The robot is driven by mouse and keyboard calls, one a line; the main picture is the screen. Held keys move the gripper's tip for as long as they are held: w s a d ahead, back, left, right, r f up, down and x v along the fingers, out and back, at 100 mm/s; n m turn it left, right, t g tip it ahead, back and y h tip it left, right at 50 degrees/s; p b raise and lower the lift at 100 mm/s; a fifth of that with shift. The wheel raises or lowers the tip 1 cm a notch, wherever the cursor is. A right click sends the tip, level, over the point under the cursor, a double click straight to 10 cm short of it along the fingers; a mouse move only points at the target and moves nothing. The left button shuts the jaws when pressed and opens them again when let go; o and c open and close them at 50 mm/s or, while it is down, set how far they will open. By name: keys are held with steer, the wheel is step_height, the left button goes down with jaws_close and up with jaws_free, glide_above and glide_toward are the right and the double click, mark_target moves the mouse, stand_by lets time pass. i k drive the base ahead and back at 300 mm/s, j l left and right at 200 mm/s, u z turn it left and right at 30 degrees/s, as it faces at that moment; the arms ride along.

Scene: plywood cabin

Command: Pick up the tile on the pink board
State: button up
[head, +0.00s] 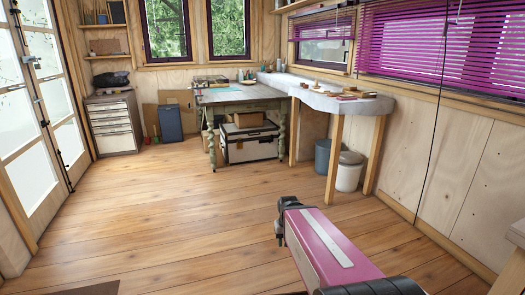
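I cannot make out a tile or a pink board for certain. Small flat items, some brown and reddish (345,97), lie on the pale covered counter (379,106) along the right wall, too small to tell apart. My gripper (280,232) is the dark end in front of my pink arm link, low in the view and over the floor. It is well apart from the counter, and its fingers are too unclear to show whether it is open or shut.
A worn workbench (235,95) with a chest (250,147) below stands left of the counter. Bins (349,172) stand under the counter. A drawer cabinet (112,125) and a blue-grey bin (170,123) are at the back left. The wooden floor (170,215) between is clear.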

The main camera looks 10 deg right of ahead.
mark_target(342, 97)
steer(key=i+j+z, duration=0.15)
steer(key=i+z, duration=0.2)
steer(key=i+j+z, duration=0.35)
steer(key=i, duration=0.15)
steer(key=i+j+z, duration=0.25)
steer(key=i+z, duration=0.15)
